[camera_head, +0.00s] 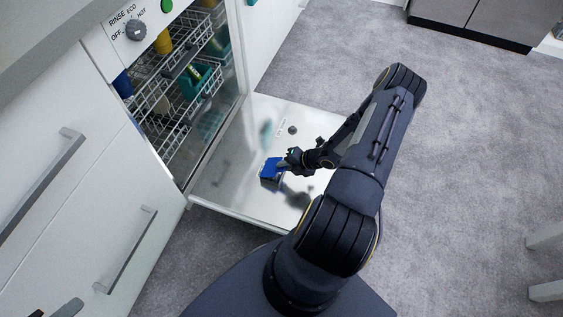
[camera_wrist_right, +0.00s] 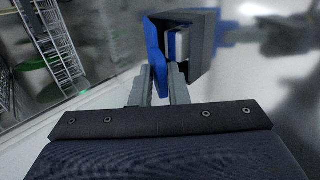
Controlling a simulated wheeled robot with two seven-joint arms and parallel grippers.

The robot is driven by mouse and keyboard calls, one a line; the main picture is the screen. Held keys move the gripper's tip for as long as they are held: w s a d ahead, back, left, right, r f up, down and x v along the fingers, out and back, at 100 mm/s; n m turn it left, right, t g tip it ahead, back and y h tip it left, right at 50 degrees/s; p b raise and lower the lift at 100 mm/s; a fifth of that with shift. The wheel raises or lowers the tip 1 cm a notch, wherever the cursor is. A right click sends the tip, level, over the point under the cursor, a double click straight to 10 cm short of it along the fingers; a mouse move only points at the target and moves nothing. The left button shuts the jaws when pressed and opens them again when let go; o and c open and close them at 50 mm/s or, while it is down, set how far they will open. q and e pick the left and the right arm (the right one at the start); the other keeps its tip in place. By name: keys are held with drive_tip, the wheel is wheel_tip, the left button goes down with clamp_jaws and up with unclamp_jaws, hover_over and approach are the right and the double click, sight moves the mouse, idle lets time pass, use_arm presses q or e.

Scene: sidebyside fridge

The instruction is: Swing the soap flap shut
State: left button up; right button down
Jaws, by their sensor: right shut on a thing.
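The soap flap (camera_head: 270,166) is a blue plate on the inner face of the lowered dishwasher door (camera_head: 222,190). In the right wrist view the flap (camera_wrist_right: 153,48) stands upright, swung open beside the dark grey soap box (camera_wrist_right: 205,40). A white and blue block (camera_wrist_right: 180,44) shows inside the box. My right gripper (camera_wrist_right: 158,78) is shut on the flap's near end, one finger on each side. It also shows in the head view (camera_head: 286,164), low over the door. Dark parts at the lower left edge of the head view may be my left gripper; its jaws are unclear.
The dishwasher racks (camera_head: 185,85) hold several coloured items behind the door. A dial (camera_head: 136,30) and a green button (camera_head: 166,5) are on the panel above. Drawers with bar handles (camera_head: 127,250) are at the left.

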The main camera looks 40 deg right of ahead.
sight(282, 175)
drive_tip(key=f, duration=0.1)
drive_tip(key=s+f+b, duration=0.1)
drive_tip(key=f+b, duration=0.1)
drive_tip(key=shift+s+d, duration=0.2)
drive_tip(key=shift+d, duration=0.15)
drive_tip(key=shift+s+d+f+b, duration=0.1)
drive_tip(key=shift+s+f+b, duration=0.1)
drive_tip(key=shift+f+b, duration=0.95)
drive_tip(key=shift+r, duration=0.15)
drive_tip(key=c, duration=1.5)
unclamp_jaws()
drive_tip(key=shift+w, duration=0.15)
drive_tip(key=p+v, duration=0.2)
drive_tip(key=v, duration=0.4)
drive_tip(key=shift+r, duration=0.3)
drive_tip(key=shift+s+d+r+p, duration=0.25)
drive_tip(key=shift+s+r+p, duration=0.1)
drive_tip(key=shift+s+r, duration=0.1)
